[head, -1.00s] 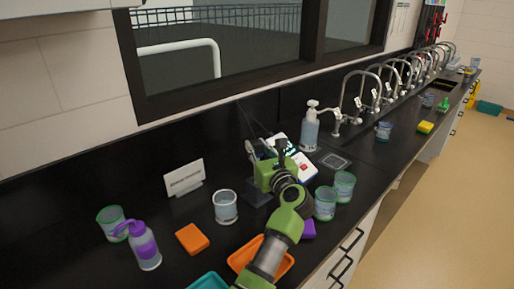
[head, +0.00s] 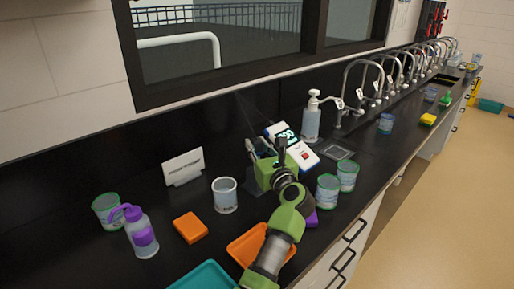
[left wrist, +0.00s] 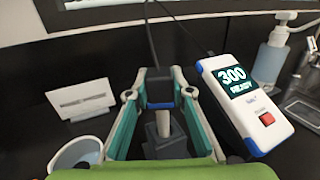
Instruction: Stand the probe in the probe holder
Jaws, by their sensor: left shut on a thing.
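The probe (left wrist: 160,88) has a dark blue-edged head with a black cable going up and a pale shaft pointing down. My left gripper (left wrist: 162,102) is shut on the probe's head and holds it upright. The gripper also shows in the head view (head: 262,150), where green links hide most of the probe. The probe holder, a dark grey block (left wrist: 168,146), lies directly below the probe in the wrist view. The shaft's lower end appears over or in the holder; I cannot tell which. My right gripper is out of view.
A white-and-blue meter (left wrist: 240,90) reading 300 stands close at the right. A clear cup (head: 224,196), a white sign (head: 183,166), an orange block (head: 190,228) and a wash bottle (head: 141,238) stand left. Two green-rimmed cups (head: 327,190) (head: 347,175) stand right.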

